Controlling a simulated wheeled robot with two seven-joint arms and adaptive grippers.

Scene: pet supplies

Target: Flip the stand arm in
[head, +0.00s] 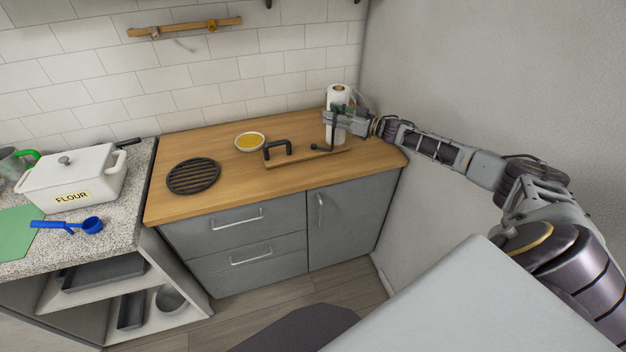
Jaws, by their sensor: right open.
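A stand with a thin wooden base (300,160) lies on the wooden counter near its right end. A black bent handle (277,149) rises from the left part of the base. A thin black arm (322,148) with a small knob at its left end runs low over the base towards a dark upright. A white roll (338,96) stands upright behind my gripper. My right gripper (330,118) is open, reaching in from the right in front of the roll and close to the upright. The gripper partly hides both, and contact cannot be told. My left gripper is out of view.
A bowl with yellow contents (250,141) and a round black trivet (194,176) sit on the counter to the left. A white flour box (72,178) and a blue scoop (70,225) are on the speckled worktop. A plain wall (480,80) borders the right side.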

